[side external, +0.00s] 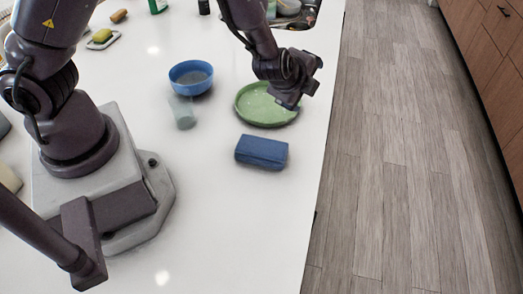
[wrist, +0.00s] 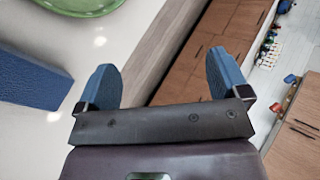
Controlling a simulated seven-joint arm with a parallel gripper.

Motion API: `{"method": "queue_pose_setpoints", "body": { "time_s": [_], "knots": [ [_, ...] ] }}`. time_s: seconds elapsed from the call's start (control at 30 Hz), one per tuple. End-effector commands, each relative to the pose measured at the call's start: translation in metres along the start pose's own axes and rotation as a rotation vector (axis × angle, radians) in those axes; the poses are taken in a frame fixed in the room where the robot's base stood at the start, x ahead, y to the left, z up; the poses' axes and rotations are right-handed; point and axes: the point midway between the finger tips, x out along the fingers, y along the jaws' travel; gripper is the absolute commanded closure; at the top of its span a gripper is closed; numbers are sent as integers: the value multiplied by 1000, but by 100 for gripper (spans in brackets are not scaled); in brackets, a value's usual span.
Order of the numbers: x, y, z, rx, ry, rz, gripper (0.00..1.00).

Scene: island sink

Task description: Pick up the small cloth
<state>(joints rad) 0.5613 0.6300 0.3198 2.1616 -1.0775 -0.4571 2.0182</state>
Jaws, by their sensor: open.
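The small cloth appears to be the blue folded block (side external: 262,152) lying on the white counter in front of the green plate (side external: 262,104). In the wrist view the blue cloth (wrist: 30,80) shows at the left edge, outside the jaws. My gripper (side external: 298,92) is above the right part of the green plate, behind and to the right of the cloth. In the wrist view my gripper (wrist: 165,85) is open, its two blue fingertips wide apart with nothing between them. The counter edge and floor show beyond them.
A blue bowl (side external: 191,77) and a translucent cup (side external: 183,112) stand left of the plate. A sink (side external: 292,12) is at the back. The counter's right edge drops to a wooden floor (side external: 400,170). The counter in front of the cloth is clear.

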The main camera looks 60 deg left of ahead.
Motion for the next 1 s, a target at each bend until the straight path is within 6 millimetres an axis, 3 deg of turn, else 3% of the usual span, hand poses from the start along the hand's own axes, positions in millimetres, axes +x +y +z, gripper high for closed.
{"method": "queue_pose_setpoints", "body": {
  "time_s": [0.1, 0.2, 0.4, 0.53, 0.67, 1.0],
  "knots": [
    [-17, -2, -14, -104, 159, 175, 6],
    [-33, 11, -10, -173, 194, 369, 6],
    [-61, 52, 14, -274, 52, 715, 6],
    [-74, 67, 21, -344, -41, 825, 6],
    [-70, 75, 21, -388, -66, 840, 6],
    [-30, 118, 16, -390, -66, 838, 6]
  ]
}}
